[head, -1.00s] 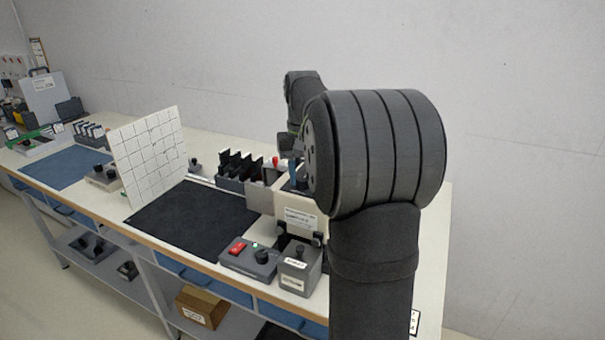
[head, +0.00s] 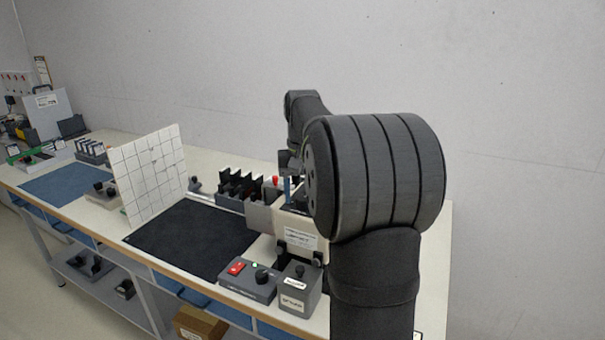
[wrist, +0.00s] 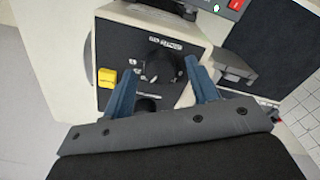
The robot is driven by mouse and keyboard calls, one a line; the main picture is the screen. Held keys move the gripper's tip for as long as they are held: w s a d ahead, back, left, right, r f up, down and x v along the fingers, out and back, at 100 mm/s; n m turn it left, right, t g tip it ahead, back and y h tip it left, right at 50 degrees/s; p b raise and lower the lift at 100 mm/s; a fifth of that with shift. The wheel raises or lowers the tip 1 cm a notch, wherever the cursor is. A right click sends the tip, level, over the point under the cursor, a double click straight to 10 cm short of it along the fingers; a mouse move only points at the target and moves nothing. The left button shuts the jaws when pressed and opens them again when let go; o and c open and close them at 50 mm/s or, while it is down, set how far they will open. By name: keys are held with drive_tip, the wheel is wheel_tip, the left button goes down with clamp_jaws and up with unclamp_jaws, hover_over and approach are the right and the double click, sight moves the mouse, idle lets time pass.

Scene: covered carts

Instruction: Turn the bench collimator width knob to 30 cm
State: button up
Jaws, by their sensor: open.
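In the wrist view, a dark round knob (wrist: 160,66) sits on a black panel (wrist: 128,45) with a small printed label above it, too blurred to read. A yellow block (wrist: 106,77) is at the panel's left edge. My gripper (wrist: 163,75) is open, its two blue fingers on either side of the knob in this view; I cannot tell whether they touch it. In the head view, the beige collimator unit (head: 298,237) stands partly behind my arm. Only a blue sliver of my gripper (head: 288,189) shows there. The knob's scale and setting are not readable.
A control box (head: 248,280) with a red switch, green light and black knob stands in front, beside a grey labelled box (head: 298,290). A black mat (head: 190,238) and white grid board (head: 148,178) are left. A slotted rack (head: 238,190) stands behind.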

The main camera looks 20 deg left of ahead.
sight(303, 198)
wheel_tip(303, 198, up, 17)
idle(0.4)
idle(0.5)
wheel_tip(303, 198, down, 17)
drive_tip(key=shift+f, duration=0.2)
idle(0.4)
drive_tip(key=shift+r, duration=0.1)
